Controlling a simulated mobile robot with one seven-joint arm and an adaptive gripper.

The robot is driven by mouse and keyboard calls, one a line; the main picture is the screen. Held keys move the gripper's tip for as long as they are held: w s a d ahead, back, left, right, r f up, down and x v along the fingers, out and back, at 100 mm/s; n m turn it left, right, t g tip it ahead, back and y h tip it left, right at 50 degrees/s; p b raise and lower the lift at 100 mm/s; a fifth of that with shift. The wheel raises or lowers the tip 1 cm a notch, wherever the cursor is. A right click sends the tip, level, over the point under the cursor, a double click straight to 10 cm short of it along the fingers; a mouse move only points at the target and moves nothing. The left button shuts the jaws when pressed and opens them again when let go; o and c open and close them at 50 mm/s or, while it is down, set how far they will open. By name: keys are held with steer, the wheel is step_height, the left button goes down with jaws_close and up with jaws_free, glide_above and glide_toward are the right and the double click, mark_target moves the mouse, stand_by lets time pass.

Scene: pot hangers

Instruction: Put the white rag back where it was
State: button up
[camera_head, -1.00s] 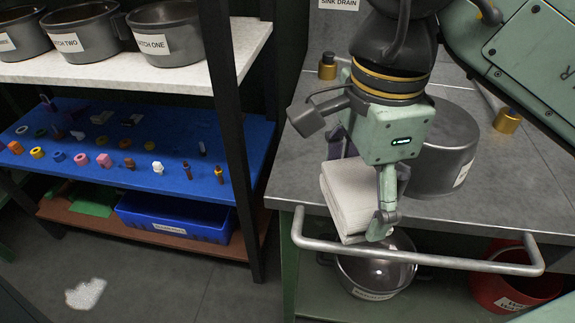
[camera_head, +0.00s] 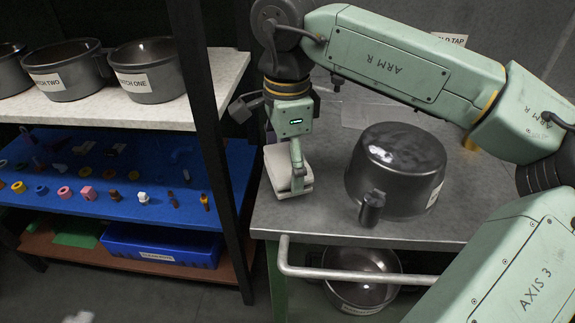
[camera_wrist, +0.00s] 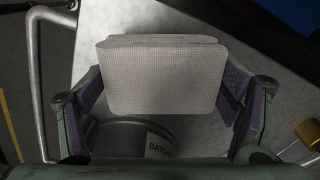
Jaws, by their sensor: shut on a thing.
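The white rag (camera_head: 277,163) is a folded, textured pad at the left end of the grey metal table (camera_head: 290,222). My gripper (camera_head: 288,166) is shut on it. In the wrist view the rag (camera_wrist: 165,75) sits between the two fingers of my gripper (camera_wrist: 168,92), one on each side. In the head view one finger lies across the near side of the rag, and the other is mostly hidden behind it. I cannot tell whether the rag touches the tabletop.
A dark upturned pot (camera_head: 395,160) stands right of the rag. A rail (camera_head: 340,276) runs along the table front, above a lower pot (camera_head: 362,262). On the left, a shelf holds labelled pots (camera_head: 146,68), several small parts on blue (camera_head: 120,168) and a blue bin (camera_head: 160,246).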

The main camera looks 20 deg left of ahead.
mark_target(288, 159)
steer(key=shift+f, duration=1.1)
steer(key=shift+f, duration=0.15)
steer(key=o, duration=1.4)
step_height(288, 159, up, 12)
steer(key=shift+d+r, duration=0.1)
steer(key=shift+r, duration=0.1)
